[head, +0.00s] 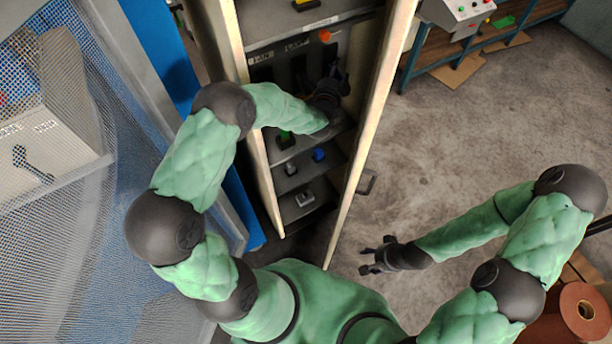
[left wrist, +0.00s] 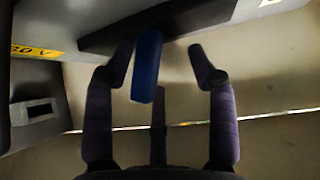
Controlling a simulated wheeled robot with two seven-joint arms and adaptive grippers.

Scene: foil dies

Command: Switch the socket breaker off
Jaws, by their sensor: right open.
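The open cabinet's panel in the head view carries a FAN label (head: 262,57) and a LAMP label (head: 297,45). No socket label is readable. My left gripper (head: 340,82) is inside the cabinet, at the panel's right side. In the left wrist view its fingers (left wrist: 163,65) are apart, with a blue bar-like handle (left wrist: 148,65) between them, nearer the left finger. I cannot tell whether that finger touches it, or whether this is the socket breaker. The handle is hidden in the head view. My right gripper (head: 374,258) is open and empty over the floor.
The cabinet's left door (head: 232,60) and right door (head: 374,125) stand open, flanking my left forearm. Below are shelves with a blue button (head: 319,155). A mesh guard (head: 75,215) stands at left, a bench (head: 490,40) at upper right.

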